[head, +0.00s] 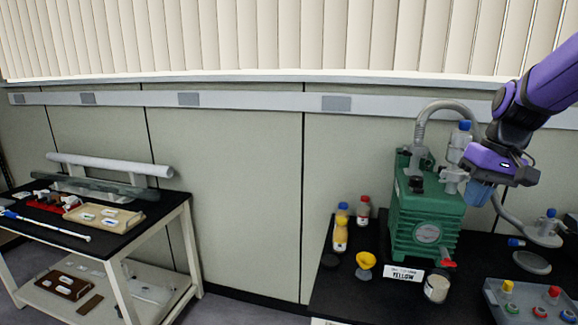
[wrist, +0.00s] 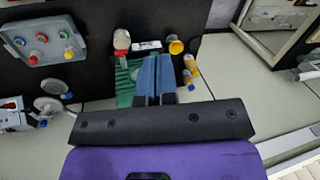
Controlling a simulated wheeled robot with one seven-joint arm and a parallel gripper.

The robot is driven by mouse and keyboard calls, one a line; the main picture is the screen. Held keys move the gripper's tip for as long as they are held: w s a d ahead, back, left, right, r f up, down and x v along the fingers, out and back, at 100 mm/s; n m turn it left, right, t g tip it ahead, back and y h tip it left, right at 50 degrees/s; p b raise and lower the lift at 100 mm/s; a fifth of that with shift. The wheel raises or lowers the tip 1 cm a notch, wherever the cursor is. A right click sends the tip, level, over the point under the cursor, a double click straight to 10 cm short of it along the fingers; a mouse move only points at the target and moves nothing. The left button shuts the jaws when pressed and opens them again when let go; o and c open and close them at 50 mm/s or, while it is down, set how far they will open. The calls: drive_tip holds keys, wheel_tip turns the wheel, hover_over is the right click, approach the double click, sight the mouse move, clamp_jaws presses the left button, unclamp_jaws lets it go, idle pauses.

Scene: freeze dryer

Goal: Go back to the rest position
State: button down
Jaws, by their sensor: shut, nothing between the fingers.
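My gripper (head: 481,193) hangs from my purple arm at the right of the head view, in front of or beside the upper right part of the green pump machine (head: 428,215). In the wrist view the two blue fingers of my gripper (wrist: 157,62) lie side by side, shut with nothing between them. The green machine (wrist: 125,80) is partly hidden behind the fingers there. I cannot tell the exact gap between the fingers and the machine's glass and grey fittings.
A grey tray (head: 530,300) with coloured-cap vials is at the lower right. A cart (head: 130,236) stands left; floor between is clear.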

drive_tip(key=s+a+r+t+h, duration=0.1)
drive_tip(key=s+a+r+t, duration=0.1)
drive_tip(key=s, duration=0.7)
drive_tip(key=s+a+r+t+h, duration=0.1)
drive_tip(key=s+a+r+t, duration=0.1)
drive_tip(key=s, duration=0.8)
drive_tip(key=shift+s+a+r+n+t+h, duration=0.15)
drive_tip(key=shift+a+r+n+t+h, duration=0.2)
drive_tip(key=shift+a, duration=0.45)
